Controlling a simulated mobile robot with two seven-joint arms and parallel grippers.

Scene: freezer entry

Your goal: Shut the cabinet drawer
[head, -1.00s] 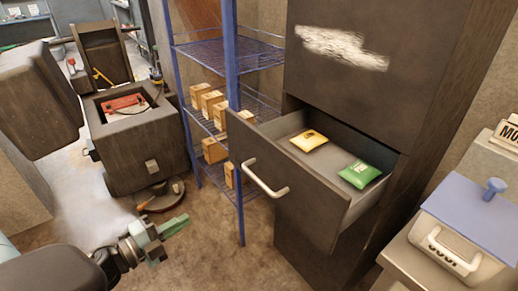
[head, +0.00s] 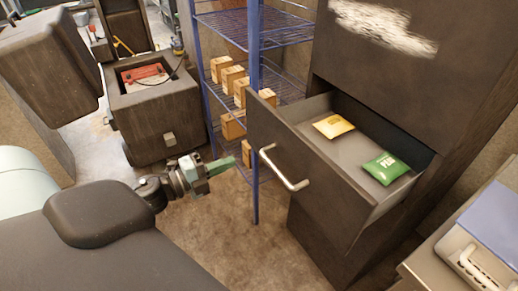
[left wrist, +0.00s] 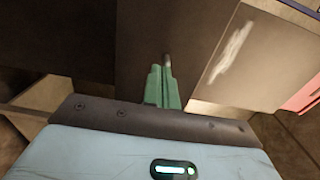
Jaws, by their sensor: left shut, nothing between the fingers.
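The cabinet drawer (head: 300,170) stands pulled open from the tall dark cabinet (head: 410,60). A yellow packet (head: 333,126) and a green packet (head: 386,167) lie inside it. Its front carries a pale bar handle (head: 285,170). My left gripper (head: 232,163), with green fingers, is shut and empty. In the head view it is left of the drawer front, with a gap visible to the handle. In the left wrist view the green fingers (left wrist: 162,88) point toward the dark drawer front (left wrist: 165,35). My right gripper does not show.
A blue wire shelf (head: 254,100) with several small boxes stands left of the cabinet. An open dark chest (head: 155,115) is further left. A counter with a blue-lidded box (head: 490,240) is at the right. Brown floor (head: 220,230) lies below the drawer.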

